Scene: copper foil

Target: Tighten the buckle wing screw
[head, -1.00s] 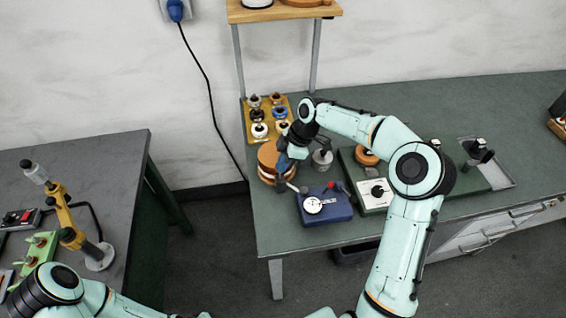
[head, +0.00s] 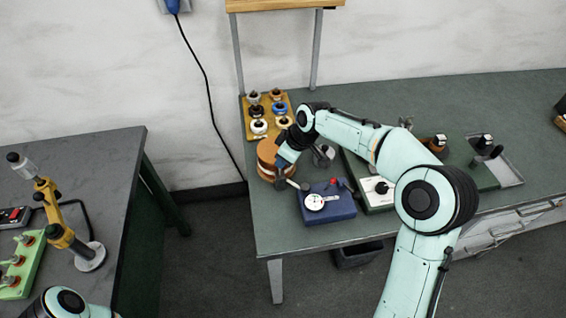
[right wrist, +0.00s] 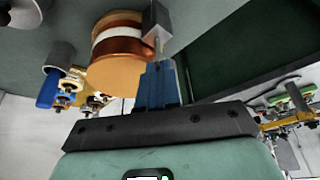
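A copper foil roll (head: 266,158) with a pale band stands at the left end of the green bench; it also shows in the right wrist view (right wrist: 128,72). A grey buckle block (right wrist: 157,22) sits at the band, with a thin screw shaft (right wrist: 158,50) coming from it toward my gripper. My right gripper (head: 283,178) is beside the roll's front right. In the right wrist view its blue fingers (right wrist: 158,82) are close together around the shaft's near end, so the wing itself is hidden. My left gripper is out of view; only part of the left arm shows.
A blue gauge box (head: 328,202) stands just right of my right gripper. A yellow rack (head: 249,130) with small spools stands behind the roll. A green base (head: 487,178) with knobs lies further right. A second table (head: 108,190) with a yellow stand (head: 55,214) is at left.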

